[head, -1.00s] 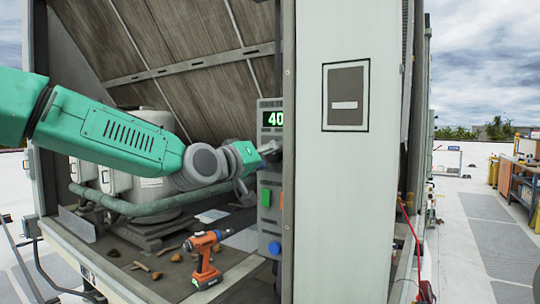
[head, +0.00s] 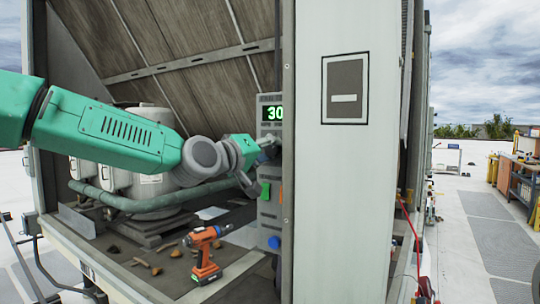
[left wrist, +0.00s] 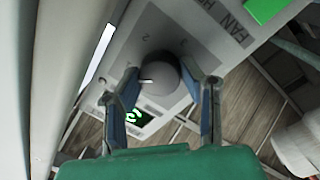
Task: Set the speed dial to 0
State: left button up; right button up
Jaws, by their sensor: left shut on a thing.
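The speed dial (left wrist: 158,78) is a grey round knob with a white mark, on a grey control panel (head: 269,215) inside the cooler's opening. Numbers, including 2 and 3, are printed around it in the left wrist view. In the head view my left gripper (head: 264,148) reaches the panel from the left and hides most of the dial. My right gripper is not in view.
An orange drill (head: 205,254) stands on the cooler floor below my arm. A white cabinet wall (head: 340,210) rises just right of the panel.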

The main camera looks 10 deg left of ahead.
pick_arm(q)
jog(key=n+b, duration=0.1)
jog(key=n, duration=0.2)
jog(key=n+b, duration=0.2)
jog(key=shift+f+n, duration=0.4)
jog(key=shift+d+n+t+y+b, duration=0.1)
jog(key=shift+n+t+y+b, duration=0.3)
jog(key=shift+n+b, duration=1.55)
jog(key=shift+n+p, duration=0.45)
jog(key=shift+n, duration=0.2)
jog(key=o, duration=1.1)
jog(key=shift+o, duration=0.2)
jog(key=shift+w+r, duration=0.1)
jog(key=shift+r, duration=0.05)
jog(key=shift+s+a+r, duration=0.1)
jog(key=shift+s+a, duration=0.1)
jog(key=v, duration=1.1)
jog(key=shift+s+a+f, duration=0.2)
jog(key=shift+a+f, duration=0.05)
jog(key=shift+f, duration=0.15)
